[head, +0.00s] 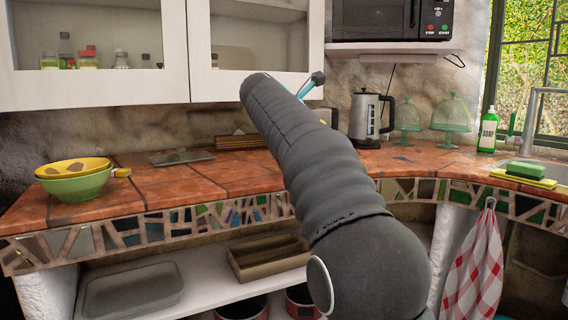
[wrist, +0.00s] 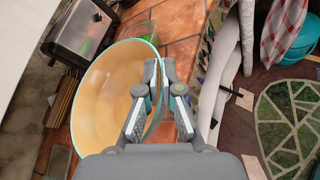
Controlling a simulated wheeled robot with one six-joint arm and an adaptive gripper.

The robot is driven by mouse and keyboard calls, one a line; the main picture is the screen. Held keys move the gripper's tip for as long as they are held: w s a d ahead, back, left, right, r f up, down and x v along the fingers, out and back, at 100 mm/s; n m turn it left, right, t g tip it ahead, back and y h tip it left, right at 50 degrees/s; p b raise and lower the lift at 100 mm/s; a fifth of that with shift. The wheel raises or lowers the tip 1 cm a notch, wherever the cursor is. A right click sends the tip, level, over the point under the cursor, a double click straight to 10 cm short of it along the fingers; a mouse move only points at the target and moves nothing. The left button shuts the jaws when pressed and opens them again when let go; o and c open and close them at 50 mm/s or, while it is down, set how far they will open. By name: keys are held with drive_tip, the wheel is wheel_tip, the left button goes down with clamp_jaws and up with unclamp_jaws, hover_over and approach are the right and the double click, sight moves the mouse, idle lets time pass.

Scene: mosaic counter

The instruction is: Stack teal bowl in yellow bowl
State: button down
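A bowl with a teal rim and cream-yellow inside fills the left middle of the wrist view; I take it as the teal bowl (wrist: 100,98). My gripper (wrist: 160,68) is shut on its right-hand rim, which passes between the two fingers. In the head view my arm hides most of the gripper and bowl; a small teal edge (head: 305,90) shows beyond the arm's end, above the counter. The yellow bowl (head: 72,166), with brown patches, sits inside a green bowl (head: 75,187) at the counter's left end.
The tiled counter (head: 195,182) is mostly clear between the bowls and my arm. A dark flat slab (head: 182,157) lies near the wall. A kettle (head: 365,118) and glass domes (head: 450,118) stand to the right. White cabinets (head: 95,95) overhang the counter. A toaster (wrist: 85,32) shows beside the held bowl.

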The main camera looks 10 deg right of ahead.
drive_tip(key=shift+w+a+f+b, duration=0.35)
drive_tip(key=shift+w+a+f, duration=0.35)
drive_tip(key=shift+a+f, duration=0.95)
drive_tip(key=shift+w+a+f+b, duration=0.3)
drive_tip(key=shift+w+a+f, duration=0.4)
drive_tip(key=shift+a+f, duration=0.9)
drive_tip(key=shift+w+a+f+b, duration=0.35)
drive_tip(key=shift+w+a+f, duration=0.35)
drive_tip(key=shift+a+f, duration=0.9)
drive_tip(key=shift+f, duration=0.15)
drive_tip(key=c, duration=1.3)
unclamp_jaws()
drive_tip(key=shift+f, duration=0.1)
drive_tip(key=shift+s+a+r, duration=0.1)
drive_tip(key=shift+a+r, duration=0.05)
drive_tip(key=shift+r, duration=0.1)
drive_tip(key=v, duration=1.1)
drive_tip(key=shift+s+a+r, duration=0.15)
drive_tip(key=shift+s, duration=0.1)
